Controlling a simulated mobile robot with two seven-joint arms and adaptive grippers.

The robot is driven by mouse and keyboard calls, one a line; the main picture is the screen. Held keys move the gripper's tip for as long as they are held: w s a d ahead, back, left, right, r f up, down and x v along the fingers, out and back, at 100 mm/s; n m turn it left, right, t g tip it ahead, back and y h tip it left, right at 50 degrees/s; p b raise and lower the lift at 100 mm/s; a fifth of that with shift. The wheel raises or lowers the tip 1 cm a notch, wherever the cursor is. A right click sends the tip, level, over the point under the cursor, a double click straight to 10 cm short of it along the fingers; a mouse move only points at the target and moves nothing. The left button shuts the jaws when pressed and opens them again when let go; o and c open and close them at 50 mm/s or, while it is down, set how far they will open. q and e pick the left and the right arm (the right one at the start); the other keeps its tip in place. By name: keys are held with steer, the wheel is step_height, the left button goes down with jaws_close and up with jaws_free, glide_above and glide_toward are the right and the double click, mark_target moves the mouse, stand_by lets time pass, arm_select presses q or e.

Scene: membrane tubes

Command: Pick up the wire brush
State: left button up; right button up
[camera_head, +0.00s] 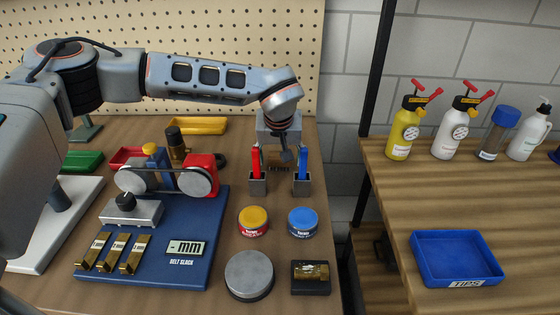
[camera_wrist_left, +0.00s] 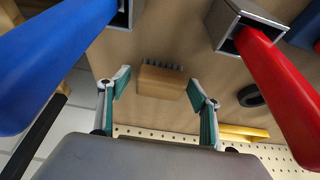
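The wire brush shows in the left wrist view as a wooden block (camera_wrist_left: 162,83) with a row of dark bristles on its far edge. It lies on the tabletop. My left gripper (camera_wrist_left: 158,86) is open, with one finger toward each end of the block; I cannot tell whether they touch it. In the head view my left gripper (camera_head: 280,153) points down behind and between two small grey holders, and the brush is mostly hidden there. My right gripper is in neither view.
A red-handled tool (camera_head: 256,164) and a blue-handled tool (camera_head: 303,164) stand upright in the holders, close to my left gripper. A yellow tin (camera_head: 253,221) and a blue tin (camera_head: 302,222) stand in front. A blue belt rig (camera_head: 150,262) is to the left. Pegboard (camera_head: 220,30) rises behind.

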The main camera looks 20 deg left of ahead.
arm_select(q)
steer(key=c, duration=1.1)
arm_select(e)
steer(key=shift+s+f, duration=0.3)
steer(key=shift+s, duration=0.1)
arm_select(q)
steer(key=shift+r, duration=0.55)
step_height(320, 180, up, 19)
steer(key=p, duration=0.2)
steer(key=shift+p, duration=0.4)
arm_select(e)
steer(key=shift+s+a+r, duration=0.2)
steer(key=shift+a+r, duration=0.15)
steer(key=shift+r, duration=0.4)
